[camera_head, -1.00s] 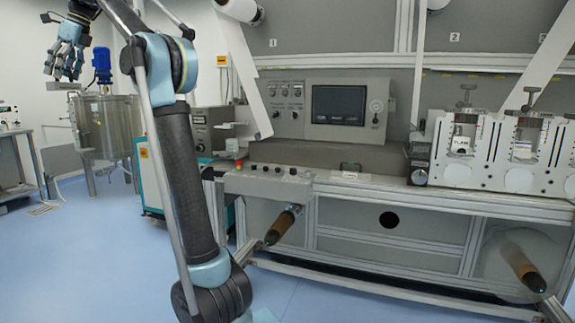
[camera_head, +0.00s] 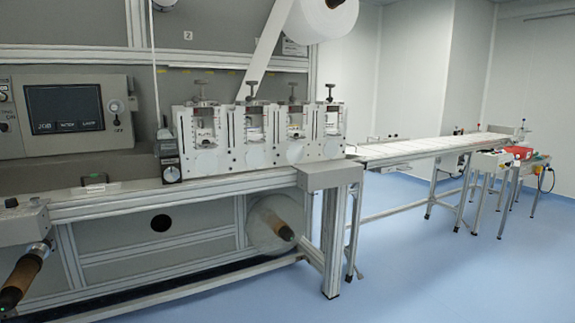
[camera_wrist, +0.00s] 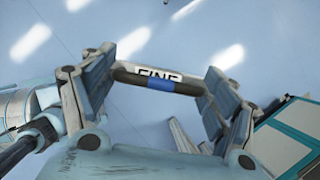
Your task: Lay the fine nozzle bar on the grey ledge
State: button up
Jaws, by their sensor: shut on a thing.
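My gripper (camera_wrist: 158,82) shows only in the wrist view. It is shut on the fine nozzle bar (camera_wrist: 135,80), a short dark bar with a white label reading "FINE" and a blue band. The bar spans the gap between the two fingers, which cover its ends. Blue floor lies behind it in that view. In the head view, a grey ledge (camera_head: 120,203) runs along the front of the grey machine. I cannot tell whether this is the ledge named. My arm and gripper are out of the head view.
White slotted stations (camera_head: 262,158) with black knobs stand on the machine. A small labelled block (camera_head: 94,180) sits on its deck. Brown-cored rollers (camera_head: 28,272) stick out below. A long conveyor (camera_head: 420,147) extends right. The blue floor (camera_head: 450,270) in front is clear.

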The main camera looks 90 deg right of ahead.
aim_at(329, 165)
jog(key=z, duration=0.05)
jog(key=i, duration=0.7)
jog(key=z, duration=4.35)
jog(key=i, duration=1.25)
jog(key=z, duration=0.05)
